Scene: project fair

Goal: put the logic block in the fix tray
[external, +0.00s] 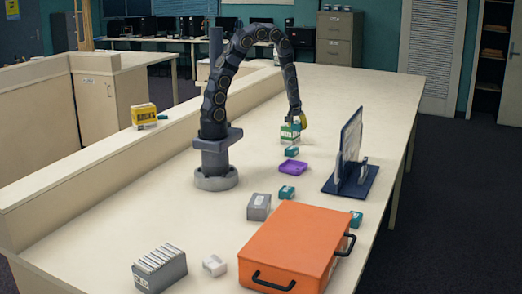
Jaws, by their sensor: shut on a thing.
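My gripper (299,113) is at the end of the arched arm, on the far part of the long table. It is shut on a small yellow piece (302,119), which is too small to identify for sure as the logic block. A green and white box (288,134) with lettering stands right below, partly overlapped by the gripper; I cannot tell whether they touch. A yellow lettered box (143,115) stands on the raised ledge at left. A grey lettered container (158,271) stands at front left. I cannot read for sure which one is the fix tray.
Small teal boxes (287,192) and a purple block (292,167) lie mid-table. A grey box (259,207), an orange case (290,246) and a small white object (214,265) are nearer. An upright panel on a blue base (350,184) stands at right. The far tabletop is clear.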

